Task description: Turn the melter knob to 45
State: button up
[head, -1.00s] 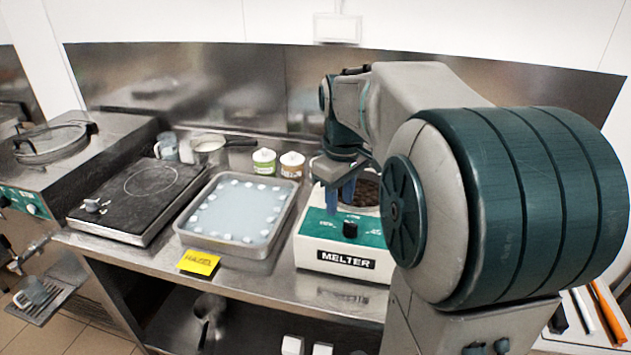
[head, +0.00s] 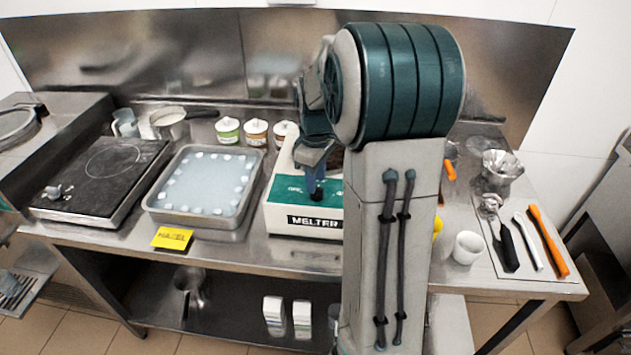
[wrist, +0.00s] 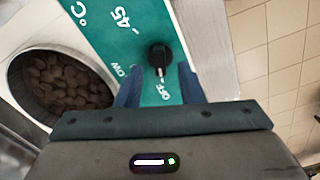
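The melter (head: 282,222) is a white box with a green top panel, standing on the steel counter. Its black knob (wrist: 160,57) has a pale pointer mark turned toward the OFF print in the wrist view. The 45 print (wrist: 122,20) lies further along the panel, and LOW lies beside the knob. In the head view the knob (head: 318,194) shows just below my fingers. My gripper (wrist: 160,72) is open, with one blue finger on each side of the knob's near edge. I cannot tell whether either finger touches it. My gripper (head: 314,181) partly hides the panel in the head view.
The melter's round pot (wrist: 58,82) holds brown pieces beside the panel. A steel tray (head: 205,190) and a black hot plate (head: 100,175) stand to the left. A white cup (head: 467,247) and utensils (head: 540,240) lie to the right of my arm.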

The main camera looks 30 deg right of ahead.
aim_at(317, 192)
jog(key=shift+f, duration=1.1)
grip_shut()
